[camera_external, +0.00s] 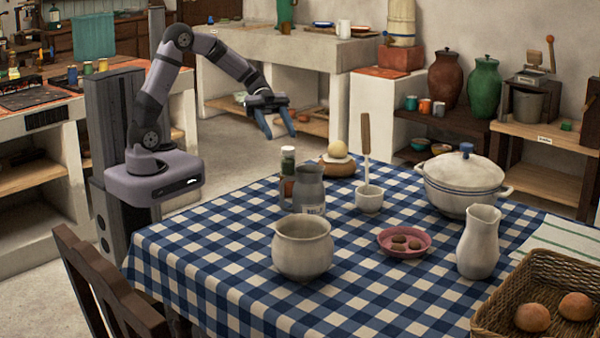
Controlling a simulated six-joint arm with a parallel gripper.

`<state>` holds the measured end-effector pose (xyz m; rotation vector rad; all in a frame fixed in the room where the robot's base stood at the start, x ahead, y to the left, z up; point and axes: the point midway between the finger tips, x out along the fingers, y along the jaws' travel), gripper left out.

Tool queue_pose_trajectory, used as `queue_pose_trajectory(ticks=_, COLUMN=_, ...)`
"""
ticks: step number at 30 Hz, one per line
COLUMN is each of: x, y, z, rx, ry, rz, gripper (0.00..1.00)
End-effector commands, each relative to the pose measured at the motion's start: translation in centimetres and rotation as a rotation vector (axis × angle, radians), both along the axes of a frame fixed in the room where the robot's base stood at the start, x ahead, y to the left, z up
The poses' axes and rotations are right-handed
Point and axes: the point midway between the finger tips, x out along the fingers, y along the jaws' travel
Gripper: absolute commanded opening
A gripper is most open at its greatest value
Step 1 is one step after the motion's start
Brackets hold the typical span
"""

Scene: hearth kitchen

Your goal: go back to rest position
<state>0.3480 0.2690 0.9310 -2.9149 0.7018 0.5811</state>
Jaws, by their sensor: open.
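My gripper (279,123) is open and empty. Its two blue fingers point down, apart from each other. It hangs in the air beyond the far edge of the checked table, higher than the table top. My arm reaches out to the right from its base at the left side of the table, with its elbow raised. Nothing touches the gripper.
The table with a blue checked cloth (220,259) holds a cream pot (302,250), grey jug (309,187), small mortar (369,199), pink bowl (404,250), lidded tureen (463,180), white pitcher (479,242) and bread basket (497,290). A wooden chair (110,290) stands front left.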

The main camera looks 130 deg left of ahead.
Motion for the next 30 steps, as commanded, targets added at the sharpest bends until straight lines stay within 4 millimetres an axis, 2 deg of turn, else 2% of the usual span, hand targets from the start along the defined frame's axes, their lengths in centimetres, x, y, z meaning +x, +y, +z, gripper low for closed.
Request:
queue_pose_trajectory(ticks=7, x=0.4, y=-0.8, z=1.2, rx=-0.042, ry=0.039, rz=0.003, gripper=0.45)
queue_pose_trajectory(ticks=11, x=1.2, y=-2.8, z=2.8, rx=-0.129, ry=0.137, rz=0.006, gripper=0.45)
queue_pose_trajectory(ticks=14, x=2.0, y=-6.1, z=3.0, rx=-0.207, ry=0.283, rz=-0.008, gripper=0.45)
queue_pose_trajectory(ticks=19, x=1.8, y=-13.7, z=1.1, rx=-0.263, ry=0.640, rz=-0.029, gripper=0.45)
queue_pose_trajectory(ticks=24, x=-0.6, y=-19.7, z=-0.4, rx=-0.197, ry=0.968, rz=0.027, gripper=0.45)
queue_pose_trajectory(ticks=30, x=-4.1, y=-23.8, z=-0.7, rx=-0.011, ry=1.195, rz=0.166, gripper=0.45)
